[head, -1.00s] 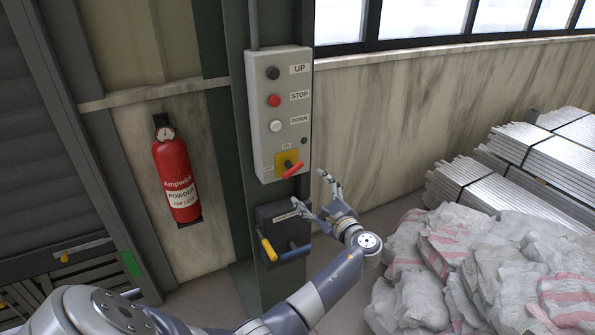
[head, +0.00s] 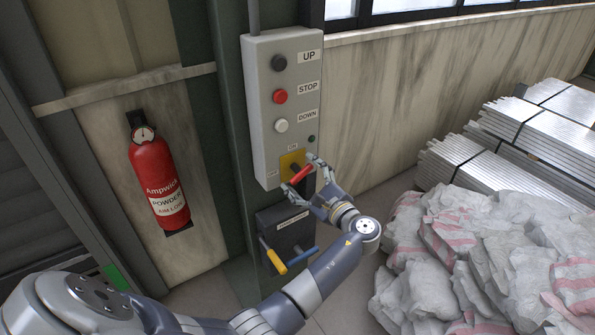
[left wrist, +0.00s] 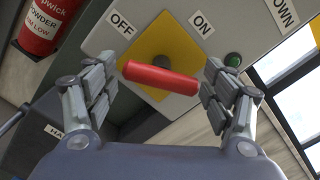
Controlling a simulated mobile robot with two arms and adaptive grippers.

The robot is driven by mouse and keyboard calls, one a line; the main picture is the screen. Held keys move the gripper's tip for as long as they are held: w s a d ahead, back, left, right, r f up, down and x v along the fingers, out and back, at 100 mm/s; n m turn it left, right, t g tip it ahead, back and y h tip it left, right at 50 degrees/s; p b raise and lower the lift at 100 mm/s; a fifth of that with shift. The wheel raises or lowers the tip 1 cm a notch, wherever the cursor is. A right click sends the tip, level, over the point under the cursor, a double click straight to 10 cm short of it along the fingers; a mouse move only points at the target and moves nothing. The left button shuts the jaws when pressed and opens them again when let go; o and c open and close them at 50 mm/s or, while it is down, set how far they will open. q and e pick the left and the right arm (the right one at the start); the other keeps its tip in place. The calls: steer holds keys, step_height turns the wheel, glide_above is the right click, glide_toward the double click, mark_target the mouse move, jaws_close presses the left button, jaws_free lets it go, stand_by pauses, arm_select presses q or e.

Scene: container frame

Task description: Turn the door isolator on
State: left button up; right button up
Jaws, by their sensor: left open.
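The door isolator is a red handle (head: 301,175) on a yellow plate (head: 289,160) low on the grey control box (head: 262,110). An ON label is above the plate and an OFF label is to its left. My left gripper (head: 297,172) is open at the handle, with one fingertip near each end. In the left wrist view the red handle (left wrist: 160,80) lies crosswise between the open fingers, with a small gap at each side; contact cannot be told. The yellow plate (left wrist: 160,45) is behind it, with OFF at its left and ON at its right. My right gripper is not in view.
Above the handle are black, red and white buttons (head: 280,96) and a small green one (head: 311,139). A dark box with yellow and blue levers (head: 275,262) is below. A fire extinguisher (head: 158,180) hangs left; sacks (head: 490,255) and metal bundles (head: 500,160) lie right.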

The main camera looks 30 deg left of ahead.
arm_select(q)
steer(key=shift+s+d+r, duration=0.15)
steer(key=shift+d, duration=0.25)
steer(key=shift+r, duration=0.1)
steer(key=c, duration=1)
steer(key=shift+o, duration=0.2)
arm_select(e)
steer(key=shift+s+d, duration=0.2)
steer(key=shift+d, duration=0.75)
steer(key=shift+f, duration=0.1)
